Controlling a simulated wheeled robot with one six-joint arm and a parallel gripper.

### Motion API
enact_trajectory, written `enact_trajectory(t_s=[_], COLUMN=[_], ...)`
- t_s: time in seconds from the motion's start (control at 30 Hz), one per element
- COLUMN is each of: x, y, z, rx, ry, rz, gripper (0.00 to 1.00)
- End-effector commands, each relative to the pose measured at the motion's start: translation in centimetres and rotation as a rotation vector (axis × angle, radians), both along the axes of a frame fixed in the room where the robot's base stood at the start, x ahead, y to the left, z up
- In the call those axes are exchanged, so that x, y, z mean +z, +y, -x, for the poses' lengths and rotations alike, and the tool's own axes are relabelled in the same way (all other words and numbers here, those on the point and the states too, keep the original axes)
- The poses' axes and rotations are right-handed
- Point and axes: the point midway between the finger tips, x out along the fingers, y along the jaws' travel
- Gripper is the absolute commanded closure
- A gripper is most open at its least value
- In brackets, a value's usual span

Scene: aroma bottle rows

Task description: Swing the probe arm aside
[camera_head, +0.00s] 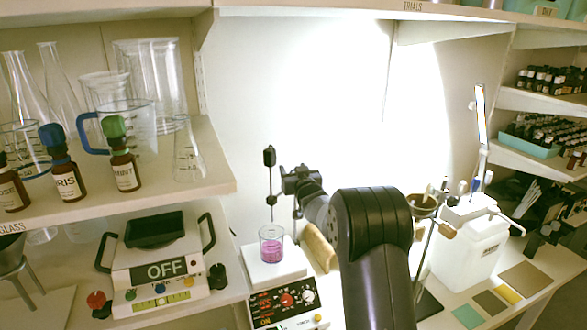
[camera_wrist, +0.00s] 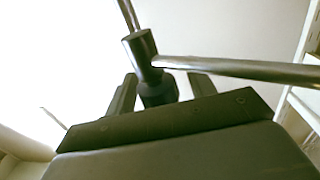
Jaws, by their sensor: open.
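The probe arm shows in the wrist view as a metal rod (camera_wrist: 240,68) running right from a black cylindrical clamp (camera_wrist: 140,52) on a thin post. In the head view, a thin upright rod with a black block (camera_head: 269,157) at its top hangs over a beaker of pink liquid (camera_head: 271,251). My gripper (camera_head: 294,180) is just right of that rod, above the hotplate. In the wrist view, my gripper (camera_wrist: 163,86) is open, its two dark fingers on either side of the clamp's lower part. I cannot tell whether they touch it. My arm hides part of the stand.
A shelf (camera_head: 190,196) of glassware and brown bottles is above left. A white jug (camera_head: 468,245) stands right of my arm.

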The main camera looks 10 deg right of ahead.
Motion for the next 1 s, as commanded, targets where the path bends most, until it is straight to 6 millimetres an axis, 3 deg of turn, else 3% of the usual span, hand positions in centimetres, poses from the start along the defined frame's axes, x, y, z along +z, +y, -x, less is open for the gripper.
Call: enact_trajectory(t_s=[0.33, 1.0], x=[-0.07, -0.06], y=[0.04, 0.03], z=[-0.27, -0.25], rx=[0.0, 0.0], ry=[0.001, 0.001], rz=[0.0, 0.001], gripper=[0.48, 1.0])
